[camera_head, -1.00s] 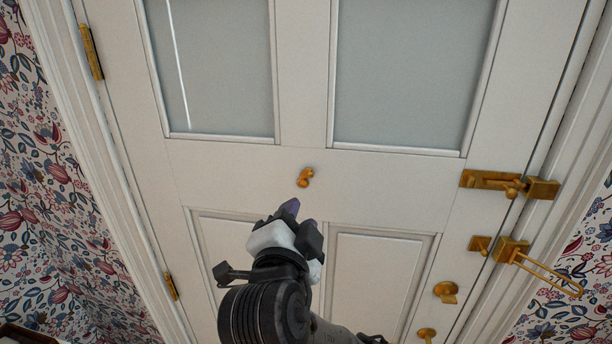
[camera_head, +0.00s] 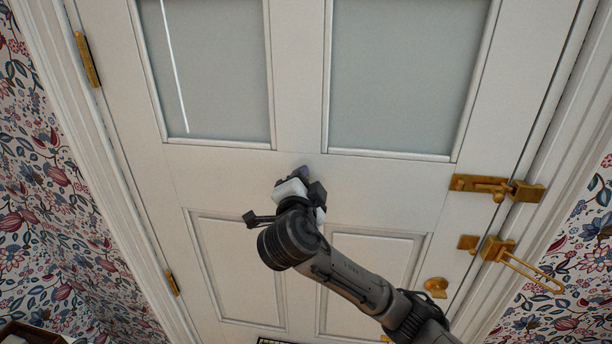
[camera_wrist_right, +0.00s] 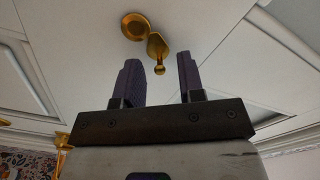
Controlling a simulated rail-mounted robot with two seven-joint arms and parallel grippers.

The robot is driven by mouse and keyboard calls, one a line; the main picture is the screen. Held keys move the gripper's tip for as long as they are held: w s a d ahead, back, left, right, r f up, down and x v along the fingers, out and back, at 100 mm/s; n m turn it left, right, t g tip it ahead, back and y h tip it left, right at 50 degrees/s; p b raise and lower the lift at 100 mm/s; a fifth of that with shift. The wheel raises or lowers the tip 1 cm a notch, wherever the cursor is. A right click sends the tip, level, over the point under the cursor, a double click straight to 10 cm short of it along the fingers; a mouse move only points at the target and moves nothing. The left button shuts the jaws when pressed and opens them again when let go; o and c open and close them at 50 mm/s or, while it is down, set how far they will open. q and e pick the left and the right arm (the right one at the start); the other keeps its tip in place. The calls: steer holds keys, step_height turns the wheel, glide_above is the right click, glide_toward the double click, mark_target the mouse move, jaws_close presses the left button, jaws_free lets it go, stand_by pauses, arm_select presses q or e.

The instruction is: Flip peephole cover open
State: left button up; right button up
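The brass peephole fitting is on the white door's middle rail. In the right wrist view it shows as a round brass disc (camera_wrist_right: 135,26) and, against its lower right, a brass cover piece (camera_wrist_right: 156,46) ending in a small knob. I cannot tell whether the cover lies over the viewing hole. My right gripper (camera_head: 303,173) is in front of the fitting and hides it in the head view. Its two dark fingers (camera_wrist_right: 160,78) are open in the right wrist view, with the small knob between their tips and no visible grip on it. My left gripper is out of view.
The door (camera_head: 235,165) has two frosted panes above. Brass latch bolt (camera_head: 487,187), swing-bar guard (camera_head: 497,248) and knob (camera_head: 436,287) are along its right edge. Hinges (camera_head: 86,60) are on the left. Floral wallpaper flanks the frame. The door face around the gripper is flat.

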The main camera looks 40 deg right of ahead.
steer(key=shift+w+d, duration=0.25)
steer(key=shift+d, duration=0.05)
steer(key=shift+c, duration=0.4)
jaws_close()
steer(key=shift+w+a+r+n+b, duration=0.1)
steer(key=shift+n+b, duration=0.55)
steer(key=shift+n, duration=0.25)
steer(key=shift+w+a+r+n+b, duration=0.15)
steer(key=shift+n+b, duration=0.45)
steer(key=shift+n, duration=0.3)
steer(key=shift+w+a+r+n+b, duration=0.1)
steer(key=shift+n+b, duration=0.55)
steer(key=shift+n, duration=0.25)
